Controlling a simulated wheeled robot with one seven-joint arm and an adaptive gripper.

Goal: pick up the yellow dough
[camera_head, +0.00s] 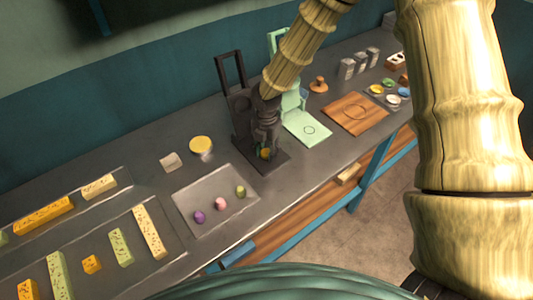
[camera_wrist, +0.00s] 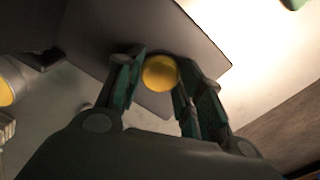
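The yellow dough (camera_head: 264,153) is a small round lump at the dark base plate of the black stand. In the wrist view the dough (camera_wrist: 160,74) sits between my two fingertips, over the dark plate (camera_wrist: 205,50). My gripper (camera_head: 265,146) points down at the dough, with one finger on each side; it also shows in the wrist view (camera_wrist: 161,80). Little or no gap shows between the fingers and the dough, but I cannot tell whether they grip it. The dough's underside is hidden, so I cannot tell if it rests on the plate.
The black stand (camera_head: 229,75) rises right behind my gripper, with a pale green stand (camera_head: 306,128) to its right. A grey tray (camera_head: 188,194) holds purple, pink and green dough lumps. A wooden board (camera_head: 372,119) lies further right. The counter's front edge is close.

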